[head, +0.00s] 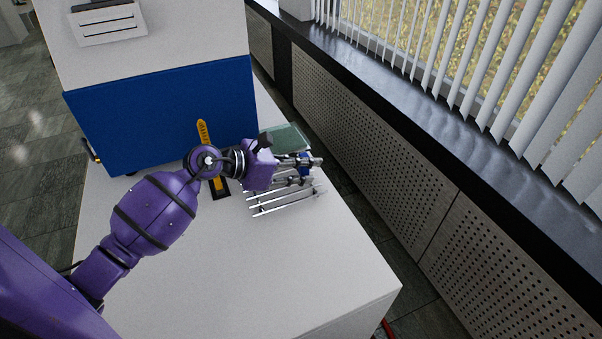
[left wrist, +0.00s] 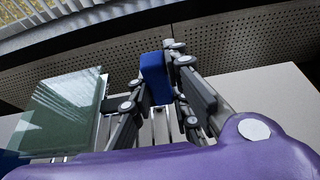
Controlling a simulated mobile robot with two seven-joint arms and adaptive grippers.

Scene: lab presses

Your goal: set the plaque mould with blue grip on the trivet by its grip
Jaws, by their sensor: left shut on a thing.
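My left gripper (head: 308,163) is shut on the blue grip (head: 305,171) of the plaque mould. In the left wrist view the blue grip (left wrist: 154,78) stands between the two fingers. The rest of the mould is mostly hidden by the gripper, and I cannot tell it apart from the bars below. The trivet (head: 284,205), a rack of thin silver bars, lies on the white table under and in front of the gripper. Its bars also show between the fingers in the left wrist view (left wrist: 160,128). I cannot tell whether the mould touches the trivet. My right gripper is not in view.
A green slab (head: 291,138) lies just behind the gripper, left in the wrist view (left wrist: 62,112). A blue and white press (head: 165,110) with a yellow lever (head: 203,132) stands at the back left. The white table (head: 260,270) is clear in front; its right edge is near the trivet.

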